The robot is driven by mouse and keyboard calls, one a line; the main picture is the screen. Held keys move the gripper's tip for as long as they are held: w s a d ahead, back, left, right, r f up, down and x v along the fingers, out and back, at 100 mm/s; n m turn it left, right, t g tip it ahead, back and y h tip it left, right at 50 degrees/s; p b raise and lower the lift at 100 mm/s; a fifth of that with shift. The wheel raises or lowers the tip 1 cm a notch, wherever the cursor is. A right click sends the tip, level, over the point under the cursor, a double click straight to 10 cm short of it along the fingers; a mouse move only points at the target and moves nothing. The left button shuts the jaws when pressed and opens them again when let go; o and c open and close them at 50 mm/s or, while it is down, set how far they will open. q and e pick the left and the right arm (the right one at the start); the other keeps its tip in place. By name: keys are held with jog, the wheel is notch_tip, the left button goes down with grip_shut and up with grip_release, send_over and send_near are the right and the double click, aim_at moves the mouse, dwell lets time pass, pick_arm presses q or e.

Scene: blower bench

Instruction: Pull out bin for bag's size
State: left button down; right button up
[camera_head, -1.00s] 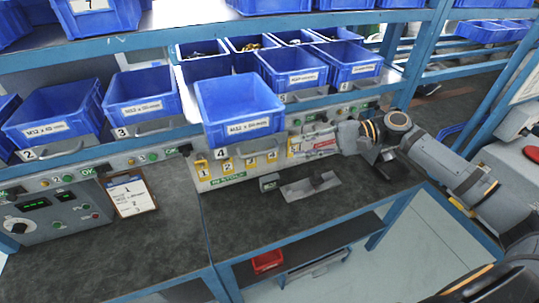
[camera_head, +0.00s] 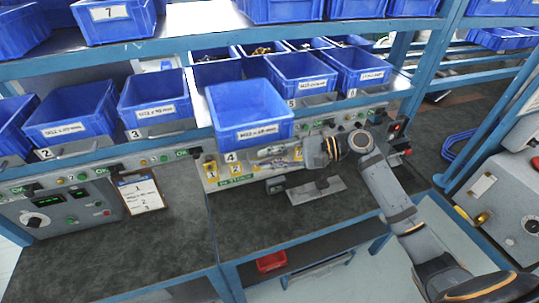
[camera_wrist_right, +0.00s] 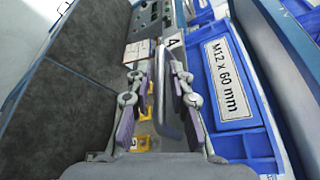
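The blue bin over position 4 (camera_head: 250,112) sticks out farther toward me than its neighbours. Its label reads M12 x 60 mm in the right wrist view (camera_wrist_right: 228,82). My right gripper (camera_head: 268,152) is just below and to the right of this bin's front, near the number 4 plate. In the right wrist view, my right gripper (camera_wrist_right: 162,95) has its fingers apart, with a grey handle bar (camera_wrist_right: 168,85) running between them. A gap shows beside the bar, so it does not look clamped. No bag can be made out. My left gripper is out of view.
Other blue bins stand beside it, such as bin 3 (camera_head: 155,100) and bin 5 (camera_head: 300,78). A clipboard (camera_head: 141,193) leans at the control panel. A grey plate (camera_head: 315,190) lies on the dark bench. A red bin (camera_head: 271,262) sits below.

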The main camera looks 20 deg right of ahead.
jog(key=shift+a, duration=0.15)
grip_shut()
dwell(0.4)
